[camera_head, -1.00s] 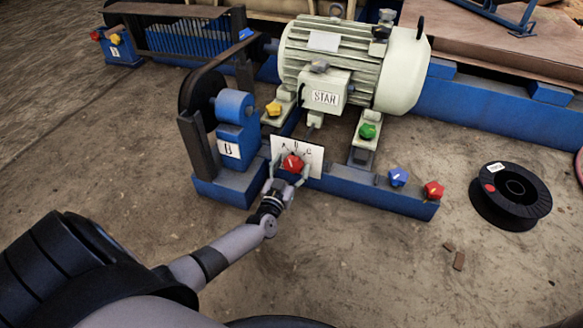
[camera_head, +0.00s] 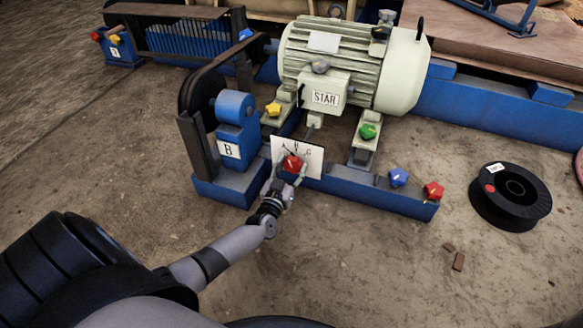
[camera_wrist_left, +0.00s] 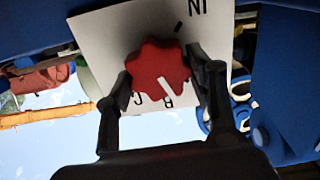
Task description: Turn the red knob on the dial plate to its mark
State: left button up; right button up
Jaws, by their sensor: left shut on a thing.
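The red knob (camera_head: 292,164) sits on the white dial plate (camera_head: 312,158), which stands upright on the front of the blue frame below the motor. In the left wrist view the lobed red knob (camera_wrist_left: 158,66) carries a white pointer line toward its lower right, near a letter on the dial plate (camera_wrist_left: 100,40). A short dark mark shows at the knob's upper right, and letters lie along the plate. My left gripper (camera_head: 289,173) is shut on the knob; in the wrist view its two black fingers (camera_wrist_left: 163,80) lie on either side of it. My right gripper is not seen.
Other knobs sit nearby: yellow (camera_head: 273,109), green (camera_head: 367,131), blue (camera_head: 398,177) and another red (camera_head: 433,190). The motor (camera_head: 350,65) stands behind the plate. A black spool (camera_head: 482,205) lies on the floor at right. The floor in front is mostly clear.

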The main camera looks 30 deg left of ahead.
pick_arm(q)
jog(key=n, duration=0.6)
jog(key=shift+a+n, duration=0.15)
jog(key=shift+n, duration=0.25)
jog(key=n, duration=0.3)
jog(key=n+b, duration=0.1)
jog(key=n, duration=0.2)
jog(key=shift+a+f, duration=0.1)
jog(key=shift+f, duration=0.1)
jog(key=n+b, duration=0.1)
jog(key=n, duration=0.4)
jog(key=shift+s+f+n+b, duration=0.1)
jog(key=shift+f+n+b, duration=0.1)
jog(key=shift+n+b, duration=0.2)
jog(key=n+b, duration=0.2)
jog(key=n, duration=0.3)
jog(key=shift+n, duration=0.4)
jog(key=o, duration=1.1)
jog(key=shift+o, duration=0.2)
